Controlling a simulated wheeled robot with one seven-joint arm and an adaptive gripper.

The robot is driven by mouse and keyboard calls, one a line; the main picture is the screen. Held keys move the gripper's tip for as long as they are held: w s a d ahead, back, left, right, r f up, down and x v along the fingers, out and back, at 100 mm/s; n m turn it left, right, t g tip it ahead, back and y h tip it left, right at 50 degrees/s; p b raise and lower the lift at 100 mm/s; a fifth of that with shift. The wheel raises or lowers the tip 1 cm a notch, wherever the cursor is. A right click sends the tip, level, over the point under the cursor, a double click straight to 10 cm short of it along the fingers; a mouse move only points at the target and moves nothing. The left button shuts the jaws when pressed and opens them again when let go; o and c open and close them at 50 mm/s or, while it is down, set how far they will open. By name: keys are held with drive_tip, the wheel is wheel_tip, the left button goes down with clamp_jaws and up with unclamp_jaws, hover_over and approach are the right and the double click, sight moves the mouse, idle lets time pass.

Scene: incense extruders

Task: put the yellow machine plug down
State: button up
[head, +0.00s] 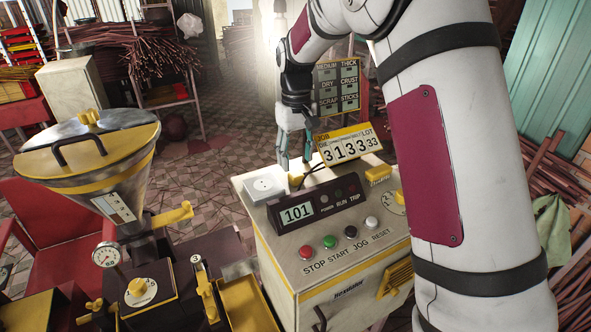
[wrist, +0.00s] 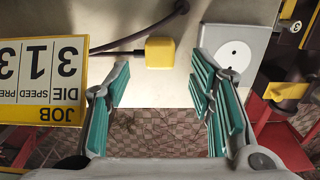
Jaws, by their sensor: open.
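The yellow machine plug (head: 294,180) lies on the cream top of the control cabinet (head: 345,262), behind the black display box and beside the white socket plate (head: 264,186). In the wrist view the plug (wrist: 160,52) rests on the cabinet top, apart from the socket plate (wrist: 232,52), with a dark cable running left from it. My gripper (head: 296,160) is over the back edge of the cabinet, fingers pointing down. In the wrist view my gripper (wrist: 161,78) is open and empty, with the plug just beyond its spread teal fingertips.
The black display box (head: 318,206) reads 101. A yellow-edged job sign (head: 348,146) stands close to my gripper on the right. Several coloured buttons line the cabinet front. A hopper machine (head: 88,160) stands at left. Tiled floor (head: 232,130) lies behind the cabinet.

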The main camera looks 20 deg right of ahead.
sight(296, 174)
drive_tip(key=s+r+t+b, duration=0.1)
drive_tip(key=s+r, duration=0.7)
drive_tip(key=r, duration=0.5)
drive_tip(key=s+f+m+t, duration=0.1)
drive_tip(key=s+t, duration=0.3)
drive_tip(key=s, duration=2)
drive_tip(key=shift+f+m, duration=0.2)
drive_tip(key=shift+m, duration=0.4)
drive_tip(key=shift+s, duration=0.1)
